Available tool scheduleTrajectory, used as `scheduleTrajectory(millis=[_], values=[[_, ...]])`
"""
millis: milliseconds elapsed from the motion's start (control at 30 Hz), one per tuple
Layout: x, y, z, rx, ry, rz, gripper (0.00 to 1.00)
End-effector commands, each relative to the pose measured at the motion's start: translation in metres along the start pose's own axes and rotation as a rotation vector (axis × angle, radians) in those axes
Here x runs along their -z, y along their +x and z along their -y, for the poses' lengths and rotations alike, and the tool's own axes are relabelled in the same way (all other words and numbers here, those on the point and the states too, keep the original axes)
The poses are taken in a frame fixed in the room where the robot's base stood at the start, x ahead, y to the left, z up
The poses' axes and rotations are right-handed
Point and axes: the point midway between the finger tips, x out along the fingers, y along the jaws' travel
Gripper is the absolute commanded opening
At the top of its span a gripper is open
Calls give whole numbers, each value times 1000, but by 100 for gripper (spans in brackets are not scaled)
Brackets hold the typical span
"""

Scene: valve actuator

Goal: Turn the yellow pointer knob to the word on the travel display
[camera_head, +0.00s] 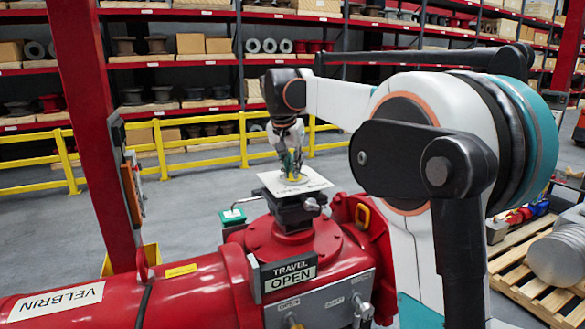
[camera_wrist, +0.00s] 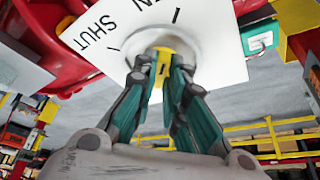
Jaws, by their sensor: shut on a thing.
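The yellow pointer knob (camera_wrist: 161,62) sits on a round pale dial at the middle of a white plate (camera_wrist: 88,25). The plate carries the word SHUT, tick marks and another word cut off by the picture's top edge. My gripper (camera_wrist: 160,76) is shut on the knob, one finger on each side. In the head view the knob (camera_head: 294,179) shows as a small yellow patch under my gripper (camera_head: 291,167), on top of the red actuator (camera_head: 285,243). Which way the pointer faces is hard to tell. The travel display (camera_head: 288,276) reads OPEN.
A red cylinder labelled VELBRIN (camera_head: 62,301) extends left from the actuator. A red post (camera_head: 95,130) stands at left. A yellow railing (camera_head: 205,148) and stocked shelves are behind. Wooden pallets (camera_head: 525,270) lie at right.

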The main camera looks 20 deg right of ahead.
Motion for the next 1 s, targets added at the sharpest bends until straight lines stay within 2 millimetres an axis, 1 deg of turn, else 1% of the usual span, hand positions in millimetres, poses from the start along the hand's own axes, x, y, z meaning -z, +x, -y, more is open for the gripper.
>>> scheduleTrajectory(millis=[433, 467, 500, 533, 867, 1000], values=[[-2, 2, 0, -5, 10, 5, 0], [-2, 2, 0, -5, 10, 5, 16], [-2, 2, 0, -5, 10, 5, 25], [-2, 2, 0, -5, 10, 5, 32], [-1, 1, 0, -4, 9, 2, 32], [0, -6, 0, -4, 8, 2, 32]])
